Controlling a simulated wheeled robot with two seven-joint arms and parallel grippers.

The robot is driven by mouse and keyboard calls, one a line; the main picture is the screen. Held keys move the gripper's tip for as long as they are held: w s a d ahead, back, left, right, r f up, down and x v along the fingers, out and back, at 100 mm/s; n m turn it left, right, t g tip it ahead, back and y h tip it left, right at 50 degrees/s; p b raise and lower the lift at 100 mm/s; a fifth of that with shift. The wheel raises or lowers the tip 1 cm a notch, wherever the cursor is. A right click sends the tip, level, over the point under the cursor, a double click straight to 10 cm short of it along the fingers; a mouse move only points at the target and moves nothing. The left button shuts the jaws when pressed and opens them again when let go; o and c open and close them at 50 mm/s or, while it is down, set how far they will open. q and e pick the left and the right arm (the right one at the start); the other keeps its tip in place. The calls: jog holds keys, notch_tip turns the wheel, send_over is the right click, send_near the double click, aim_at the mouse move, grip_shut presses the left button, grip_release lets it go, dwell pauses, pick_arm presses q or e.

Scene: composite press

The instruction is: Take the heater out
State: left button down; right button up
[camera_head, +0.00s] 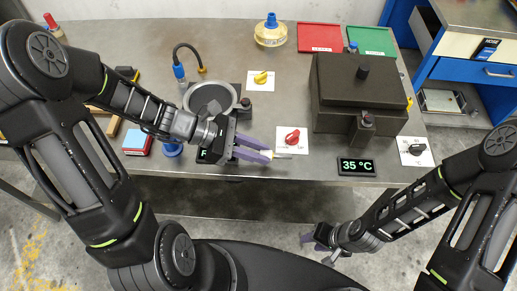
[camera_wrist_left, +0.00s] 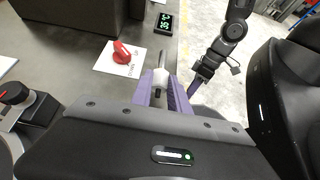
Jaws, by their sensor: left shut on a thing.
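My left gripper (camera_head: 268,153) has purple fingers shut on a slim rod (camera_head: 286,156), which looks like the heater. In the left wrist view the rod (camera_wrist_left: 161,76) has a pale body between the fingers and a thin metal tip pointing away. It is held above the table's front edge, just below a red knob on a white plate (camera_head: 292,139). A dark brown press box (camera_head: 350,90) stands closed to the right. My right gripper (camera_head: 312,240) hangs low in front of the table, apart from everything; whether its jaws are open is unclear.
A 35 °C display (camera_head: 356,167) stands at the table's front edge. A round grey plate (camera_head: 210,98) is behind my left wrist. A yellow knob (camera_head: 261,78), a yellow flask (camera_head: 270,33), a red tray (camera_head: 321,37) and a green tray (camera_head: 372,41) lie further back.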

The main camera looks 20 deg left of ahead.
pick_arm(q)
jog(key=shift+f, duration=0.4)
jog(key=shift+f+b, duration=0.75)
jog(key=shift+b, duration=0.05)
jog(key=shift+f, duration=0.15)
jog(key=c, duration=1.2)
grip_release()
jog(key=v, duration=0.8)
jog(key=shift+s+d, duration=0.1)
